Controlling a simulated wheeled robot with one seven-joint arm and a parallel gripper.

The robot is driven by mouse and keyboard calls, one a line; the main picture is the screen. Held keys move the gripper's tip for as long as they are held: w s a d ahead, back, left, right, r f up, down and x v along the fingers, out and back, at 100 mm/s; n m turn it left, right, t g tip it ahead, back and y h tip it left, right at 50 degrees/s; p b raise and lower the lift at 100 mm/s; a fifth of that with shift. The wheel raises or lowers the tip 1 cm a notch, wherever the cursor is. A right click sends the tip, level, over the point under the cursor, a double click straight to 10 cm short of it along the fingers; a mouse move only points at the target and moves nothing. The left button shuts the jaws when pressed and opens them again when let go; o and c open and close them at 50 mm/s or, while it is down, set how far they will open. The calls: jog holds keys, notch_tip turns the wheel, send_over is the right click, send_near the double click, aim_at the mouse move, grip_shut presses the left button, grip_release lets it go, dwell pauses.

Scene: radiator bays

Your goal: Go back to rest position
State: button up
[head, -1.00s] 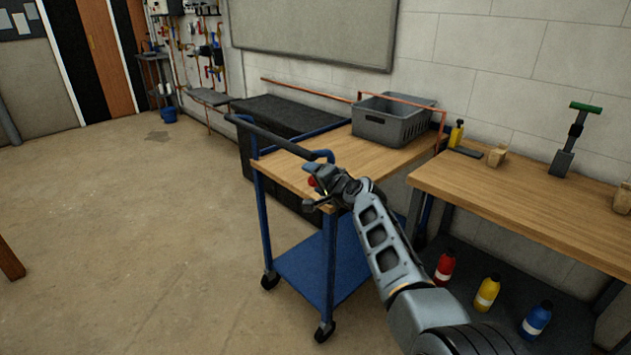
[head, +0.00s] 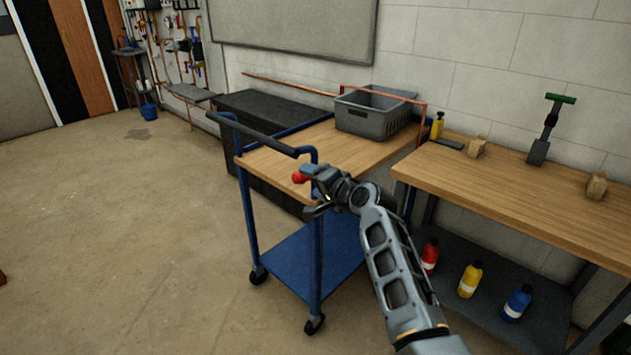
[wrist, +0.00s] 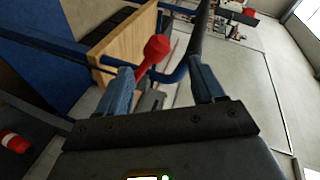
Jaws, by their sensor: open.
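My gripper (head: 310,189) is open at the end of my raised arm, by the near corner of the wooden-topped blue trolley (head: 283,160). In the wrist view my gripper (wrist: 160,72) shows its two blue fingers spread apart. A small red knob-like thing (wrist: 155,48) shows between and beyond the fingertips, with a thin red stem. The same red thing (head: 300,178) shows by the fingers in the head view. I cannot tell whether it touches a finger. No grip on it shows.
The trolley's dark handle bar (head: 255,134) runs close to my gripper. A grey crate (head: 372,112) and copper pipe stand at the trolley's far end. A wooden workbench (head: 510,185) is on the right, with several bottles below. The floor on the left is clear.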

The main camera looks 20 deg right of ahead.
jog(key=shift+s, duration=0.1)
jog(key=s+d+f+n+h, duration=0.15)
jog(key=s+d+f, duration=0.25)
jog(key=s+f, duration=0.8)
jog(key=s+d+f+n+h, duration=0.1)
jog(key=s+f, duration=0.1)
jog(key=s, duration=0.8)
jog(key=s+d+f+n+h, duration=0.1)
jog(key=s+f+n+h, duration=0.1)
jog(key=s, duration=0.8)
jog(key=s+a+r+n, duration=0.1)
jog(key=s+r+n, duration=0.15)
jog(key=s, duration=0.75)
jog(key=s+a+r+n, duration=0.1)
jog(key=s+r, duration=0.2)
jog(key=s, duration=0.8)
jog(key=s+a+r+n, duration=0.2)
jog(key=s+r, duration=0.9)
jog(key=r, duration=0.1)
jog(key=shift+s+a+t, duration=0.15)
jog(key=shift+s+t, duration=0.15)
jog(key=shift+s, duration=0.05)
